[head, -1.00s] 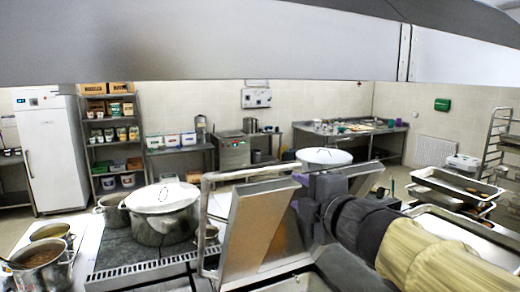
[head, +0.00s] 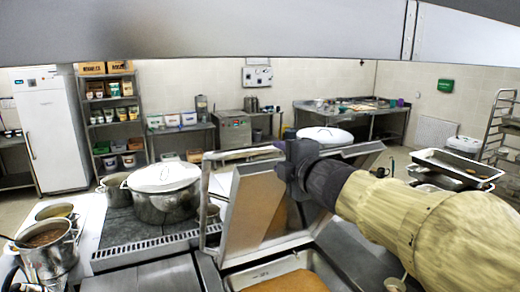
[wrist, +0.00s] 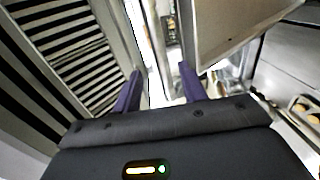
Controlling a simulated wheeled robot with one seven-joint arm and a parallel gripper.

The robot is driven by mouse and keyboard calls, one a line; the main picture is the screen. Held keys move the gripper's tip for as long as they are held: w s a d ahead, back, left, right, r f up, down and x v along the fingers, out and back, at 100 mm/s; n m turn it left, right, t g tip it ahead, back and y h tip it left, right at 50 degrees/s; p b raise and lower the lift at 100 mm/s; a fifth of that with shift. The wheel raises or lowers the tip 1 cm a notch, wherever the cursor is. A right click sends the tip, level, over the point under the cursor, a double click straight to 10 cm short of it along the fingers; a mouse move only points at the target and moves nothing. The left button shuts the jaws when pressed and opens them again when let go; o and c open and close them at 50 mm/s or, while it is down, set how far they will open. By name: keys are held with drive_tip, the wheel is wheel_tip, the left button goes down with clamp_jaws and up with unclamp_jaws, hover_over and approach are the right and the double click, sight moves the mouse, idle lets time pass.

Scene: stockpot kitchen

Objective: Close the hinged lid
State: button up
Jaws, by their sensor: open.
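The hinged lid (head: 262,207) stands open and tilted above the pan (head: 232,279), a metal panel with a brownish inner face. A bar handle (head: 206,190) runs along its left and top edge. My gripper (head: 281,147) is at the lid's upper right, its fingers near the top edge; the head view does not show whether they touch it. In the wrist view my gripper (wrist: 157,84) has its two purple fingers apart with nothing clearly between them. A pale panel, probably the lid (wrist: 225,28), is just beyond the right finger.
A large lidded stockpot (head: 166,200) stands on the stove left of the lid. Another white-lidded pot (head: 325,135) is behind it. Open pots (head: 44,245) are at the far left. Trays (head: 455,165) on a rack are at the right. A hood (head: 200,40) spans the top.

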sight(265, 151)
drive_tip(key=p+x, duration=0.1)
drive_tip(key=x, duration=0.9)
drive_tip(key=shift+w, duration=0.1)
drive_tip(key=shift+c, duration=0.2)
clamp_jaws()
